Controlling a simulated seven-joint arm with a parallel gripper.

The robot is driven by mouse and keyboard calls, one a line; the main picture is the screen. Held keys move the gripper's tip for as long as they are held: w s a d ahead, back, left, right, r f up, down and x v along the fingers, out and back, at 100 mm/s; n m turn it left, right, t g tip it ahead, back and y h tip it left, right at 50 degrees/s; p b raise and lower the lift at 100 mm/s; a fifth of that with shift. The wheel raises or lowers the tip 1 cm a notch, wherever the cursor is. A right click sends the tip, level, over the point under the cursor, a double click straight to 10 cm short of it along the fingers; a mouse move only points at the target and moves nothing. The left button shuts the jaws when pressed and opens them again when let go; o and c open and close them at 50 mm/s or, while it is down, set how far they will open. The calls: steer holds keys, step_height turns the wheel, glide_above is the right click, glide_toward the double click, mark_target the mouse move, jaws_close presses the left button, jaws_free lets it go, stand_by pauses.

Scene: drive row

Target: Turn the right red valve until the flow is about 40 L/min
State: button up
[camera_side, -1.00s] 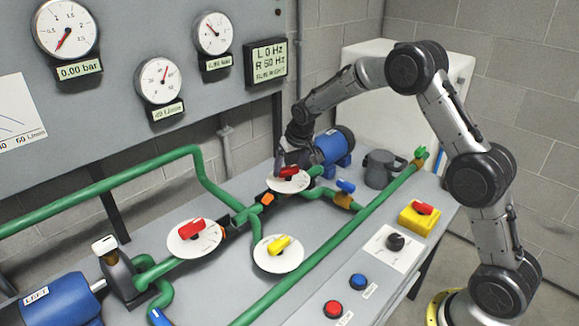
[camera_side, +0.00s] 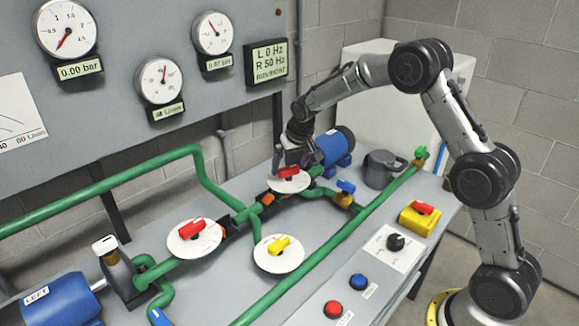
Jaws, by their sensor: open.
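The right red valve (camera_side: 287,173) sits on a white round dial plate (camera_side: 293,187) on the pipework. My gripper (camera_side: 292,163) points down directly at its red handle and hides part of it. The jaws are open; whether the fingers touch the handle cannot be told. The flow gauge (camera_side: 159,80) has its needle pointing nearly straight up. Its readout (camera_side: 168,110) shows L/min in the forties, with the last digit unclear.
The left red valve (camera_side: 192,229) and a yellow valve (camera_side: 279,245) stand nearby. A small blue-handled valve (camera_side: 345,187) and a green pipe (camera_side: 330,247) lie close to my gripper. A blue motor (camera_side: 333,146) is behind it. The display (camera_side: 267,64) reads L 0 Hz, R 50 Hz.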

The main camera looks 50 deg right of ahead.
steer(key=v, duration=1.2)
steer(key=shift+r, duration=0.4)
steer(key=shift+a, duration=0.1)
steer(key=s+a+r+t, duration=0.3)
steer(key=s+a+r, duration=0.1)
steer(key=s+r, duration=1)
steer(key=s+a+f+n+g, duration=0.1)
steer(key=s+f, duration=0.4)
steer(key=s, duration=0.5)
steer(key=s+a+f+n+y, duration=0.1)
steer(key=s+a+f+n, duration=0.1)
steer(key=s+f, duration=0.4)
steer(key=s+n, duration=0.1)
steer(key=s, duration=0.4)
steer(key=shift+f+g+y, duration=0.25)
steer(key=shift+g+y, duration=0.05)
steer(key=shift+g, duration=0.1)
